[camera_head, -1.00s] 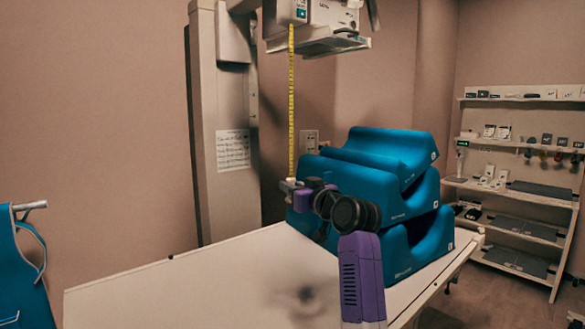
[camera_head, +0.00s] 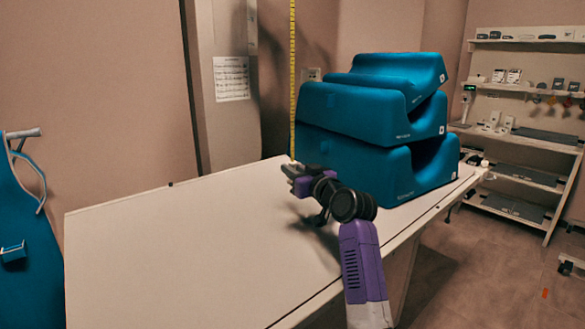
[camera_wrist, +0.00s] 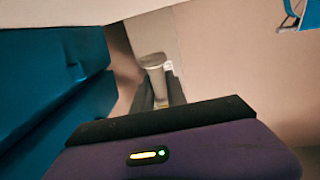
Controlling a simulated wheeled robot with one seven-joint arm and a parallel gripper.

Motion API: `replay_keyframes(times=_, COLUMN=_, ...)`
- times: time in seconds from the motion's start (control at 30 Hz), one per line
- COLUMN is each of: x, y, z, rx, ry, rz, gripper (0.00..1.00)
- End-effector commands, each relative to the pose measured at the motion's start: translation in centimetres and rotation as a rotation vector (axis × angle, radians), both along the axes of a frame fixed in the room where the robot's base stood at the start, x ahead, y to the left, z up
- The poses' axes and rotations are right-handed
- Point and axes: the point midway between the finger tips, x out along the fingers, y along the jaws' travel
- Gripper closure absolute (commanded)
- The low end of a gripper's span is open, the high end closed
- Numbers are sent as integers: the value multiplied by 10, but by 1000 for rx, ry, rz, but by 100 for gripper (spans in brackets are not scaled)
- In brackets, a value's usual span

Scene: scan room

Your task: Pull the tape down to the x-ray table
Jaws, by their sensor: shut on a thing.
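The yellow measuring tape (camera_head: 292,85) hangs straight down from above the top edge of the head view to my gripper (camera_head: 289,170). My gripper is shut on the tape's lower end, low over the far side of the pale x-ray table (camera_head: 170,240). In the wrist view, a grey rounded end piece (camera_wrist: 152,62) shows at my dark fingers (camera_wrist: 158,92). I cannot tell whether the tape's end touches the tabletop. The tape's upper end is out of view.
Stacked blue cushions (camera_head: 375,130) stand on the table just right of my gripper. A wall column (camera_head: 228,110) with a posted sheet rises behind the table. A blue apron (camera_head: 25,240) hangs at left. Shelves (camera_head: 520,130) stand at right. The table's left part is clear.

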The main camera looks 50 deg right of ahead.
Motion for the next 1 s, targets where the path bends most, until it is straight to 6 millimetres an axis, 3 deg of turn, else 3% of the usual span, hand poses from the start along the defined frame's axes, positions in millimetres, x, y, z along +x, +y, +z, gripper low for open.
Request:
replay_keyframes(times=0.23, x=0, y=-1, z=-2, rx=3, ry=4, rz=-1, gripper=100)
replay_keyframes(times=0.27, x=0, y=-1, z=-2, rx=3, ry=4, rz=-1, gripper=78)
replay_keyframes(times=0.37, x=0, y=0, z=-2, rx=2, ry=3, rz=-1, gripper=60)
replay_keyframes(times=0.73, x=-3, y=1, z=0, rx=0, ry=1, rz=-1, gripper=60)
replay_keyframes(times=1.0, x=-40, y=16, z=-1, rx=1, ry=2, rz=-2, gripper=60)
